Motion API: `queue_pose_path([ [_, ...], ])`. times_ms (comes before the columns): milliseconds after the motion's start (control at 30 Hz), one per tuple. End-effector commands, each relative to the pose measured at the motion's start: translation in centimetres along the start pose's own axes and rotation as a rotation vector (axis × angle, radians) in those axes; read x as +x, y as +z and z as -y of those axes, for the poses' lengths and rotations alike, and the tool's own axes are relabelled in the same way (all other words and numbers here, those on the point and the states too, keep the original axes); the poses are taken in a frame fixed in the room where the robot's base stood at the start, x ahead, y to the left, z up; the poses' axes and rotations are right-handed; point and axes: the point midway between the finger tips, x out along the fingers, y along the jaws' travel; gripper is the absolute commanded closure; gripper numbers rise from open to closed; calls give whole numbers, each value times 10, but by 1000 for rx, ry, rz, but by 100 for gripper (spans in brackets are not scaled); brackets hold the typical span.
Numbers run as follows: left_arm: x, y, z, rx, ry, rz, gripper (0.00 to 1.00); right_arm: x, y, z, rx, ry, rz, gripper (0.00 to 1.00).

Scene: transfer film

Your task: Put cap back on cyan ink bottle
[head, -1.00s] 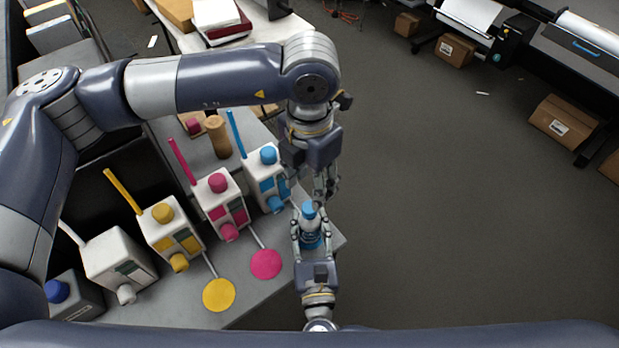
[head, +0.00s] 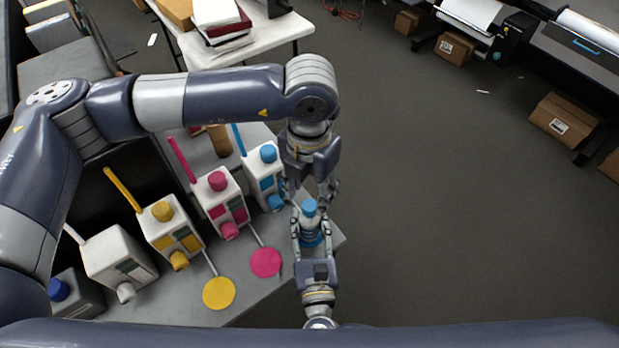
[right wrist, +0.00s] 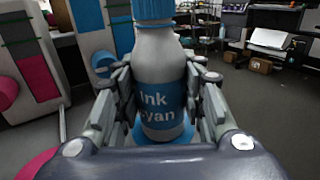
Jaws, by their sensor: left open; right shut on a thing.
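The cyan ink bottle (head: 312,238) stands upright near the right edge of the grey table. In the right wrist view the white bottle (right wrist: 160,62) has a blue label with partly readable "Ink" and "Cyan". A blue cap (head: 309,207) sits on its neck; its lower part also shows in the right wrist view (right wrist: 152,10). My right gripper (head: 311,236) is shut around the bottle's body, one finger on each side. My left gripper (head: 308,194) is open just behind the cap in the head view, its fingers spread. Whether it touches the cap cannot be told.
A cyan ink tank (head: 268,180) stands close behind and left of the bottle. Magenta (head: 222,205) and yellow (head: 172,233) tanks stand further left. A magenta disc (head: 265,262) and a yellow disc (head: 219,294) lie on the table (head: 262,298). Floor is open to the right.

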Motion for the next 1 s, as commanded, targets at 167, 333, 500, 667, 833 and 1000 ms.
queue_pose_path([
  [167,28,0,0,-2,0,-2,54,0,0,0,-1,0,-1,100],
  [333,42,0,0,-1,0,-1,54,0,0,0,-1,0,-1,100],
  [500,46,0,0,0,0,1,54,0,0,0,-1,0,-1,100],
  [667,46,0,0,0,0,1,54,0,0,0,-1,0,-1,100],
  [833,45,0,0,0,0,1,88,0,0,0,-1,0,-1,100],
  [1000,45,0,0,0,0,0,100,0,0,0,-1,0,-1,100],
])
